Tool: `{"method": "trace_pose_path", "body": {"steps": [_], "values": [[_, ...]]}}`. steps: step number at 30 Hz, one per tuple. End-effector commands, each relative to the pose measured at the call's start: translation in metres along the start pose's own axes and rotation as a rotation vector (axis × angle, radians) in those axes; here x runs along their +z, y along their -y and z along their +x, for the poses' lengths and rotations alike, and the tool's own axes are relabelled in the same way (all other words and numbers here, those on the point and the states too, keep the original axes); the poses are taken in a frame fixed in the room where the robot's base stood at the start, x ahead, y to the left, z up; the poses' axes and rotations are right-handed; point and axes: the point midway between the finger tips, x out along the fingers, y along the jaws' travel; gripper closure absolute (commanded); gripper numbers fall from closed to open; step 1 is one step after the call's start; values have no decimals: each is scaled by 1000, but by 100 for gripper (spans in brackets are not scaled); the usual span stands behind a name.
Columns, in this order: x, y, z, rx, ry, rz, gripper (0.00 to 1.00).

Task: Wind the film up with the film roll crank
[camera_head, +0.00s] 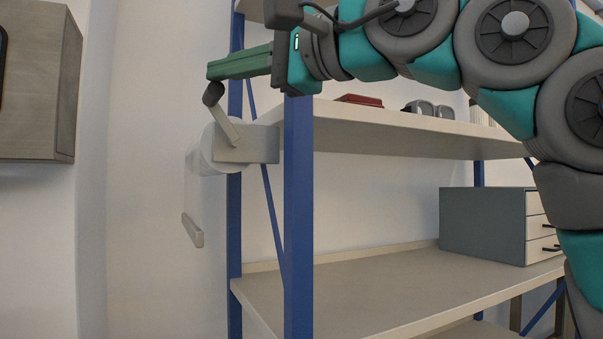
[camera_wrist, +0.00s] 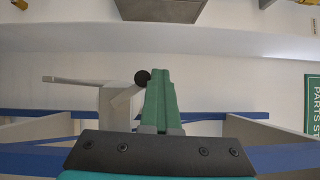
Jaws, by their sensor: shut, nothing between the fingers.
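The film roll (camera_head: 207,150) is a pale cylinder mounted on a bracket (camera_head: 262,145) at the blue shelf post. A clear film sheet (camera_head: 192,185) hangs below it, with a beige bar (camera_head: 192,230) at its lower end. The crank (camera_head: 228,130) is a light arm with a dark round knob (camera_head: 213,94) at its upper end. My gripper (camera_head: 212,72), with green fingers, is shut and empty just above the knob. In the wrist view the knob (camera_wrist: 142,77) is just left of the fingertips (camera_wrist: 158,72). I cannot tell whether they touch.
The blue shelf post (camera_head: 298,200) stands right of the roll. The upper shelf (camera_head: 400,130) holds a red item (camera_head: 360,100) and grey items (camera_head: 428,108). A drawer unit (camera_head: 490,225) stands on the lower shelf. A wall cabinet (camera_head: 38,80) hangs at left, with free space between.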

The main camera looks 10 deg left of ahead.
Motion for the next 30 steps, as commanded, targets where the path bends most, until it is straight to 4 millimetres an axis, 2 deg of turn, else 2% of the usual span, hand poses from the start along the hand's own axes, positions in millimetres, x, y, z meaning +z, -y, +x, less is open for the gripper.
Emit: {"method": "trace_pose_path", "body": {"steps": [30], "values": [[17, -5, -1, 16, 0, -22, 100]]}}
